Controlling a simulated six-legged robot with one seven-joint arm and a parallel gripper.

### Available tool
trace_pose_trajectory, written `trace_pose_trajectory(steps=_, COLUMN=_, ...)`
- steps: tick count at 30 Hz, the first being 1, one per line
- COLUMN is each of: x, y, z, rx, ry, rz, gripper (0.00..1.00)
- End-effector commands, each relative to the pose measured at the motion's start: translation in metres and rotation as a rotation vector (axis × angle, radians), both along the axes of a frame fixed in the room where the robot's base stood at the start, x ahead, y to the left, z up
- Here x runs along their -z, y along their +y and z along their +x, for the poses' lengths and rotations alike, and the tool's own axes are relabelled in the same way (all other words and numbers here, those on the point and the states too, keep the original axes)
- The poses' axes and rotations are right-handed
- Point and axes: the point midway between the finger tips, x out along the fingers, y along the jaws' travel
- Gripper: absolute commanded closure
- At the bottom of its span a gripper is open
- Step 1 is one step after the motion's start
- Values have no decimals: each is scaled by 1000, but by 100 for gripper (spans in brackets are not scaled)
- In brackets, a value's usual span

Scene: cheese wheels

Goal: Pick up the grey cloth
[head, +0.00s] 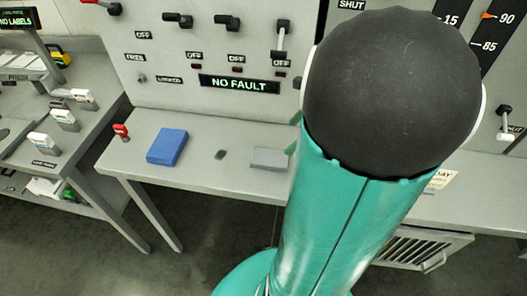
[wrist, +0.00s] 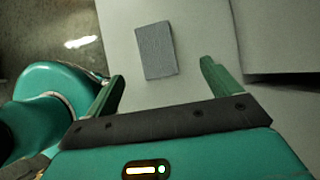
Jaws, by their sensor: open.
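The grey cloth (head: 270,158) is a small flat rectangular block lying on the grey bench, right of the blue block in the head view. In the wrist view the grey cloth (wrist: 156,51) lies flat, beyond my fingertips and roughly between their lines. My gripper (wrist: 160,75) is open and empty, with its two green fingers spread wide. In the head view my arm hides most of the gripper; only a bit of green shows by the cloth's right end.
A blue block (head: 167,147) lies on the bench (head: 215,180) to the left. A red-topped switch (head: 121,132) stands at the bench's left end. A control panel (head: 190,60) with levers rises behind. A side table (head: 85,130) holds several white-topped switches.

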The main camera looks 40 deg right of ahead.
Motion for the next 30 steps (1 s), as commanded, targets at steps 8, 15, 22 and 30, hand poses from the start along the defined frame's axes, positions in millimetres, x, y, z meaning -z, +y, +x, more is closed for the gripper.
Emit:
trace_pose_trajectory(steps=8, x=43, y=20, z=19, rx=-4, ry=2, rz=1, gripper=11)
trace_pose_trajectory(steps=15, x=60, y=27, z=26, rx=-5, ry=3, rz=0, gripper=11)
trace_pose_trajectory(steps=22, x=90, y=38, z=39, rx=-6, ry=2, rz=0, gripper=11)
trace_pose_trajectory(steps=30, x=96, y=40, z=43, rx=-4, ry=0, rz=-3, gripper=11)
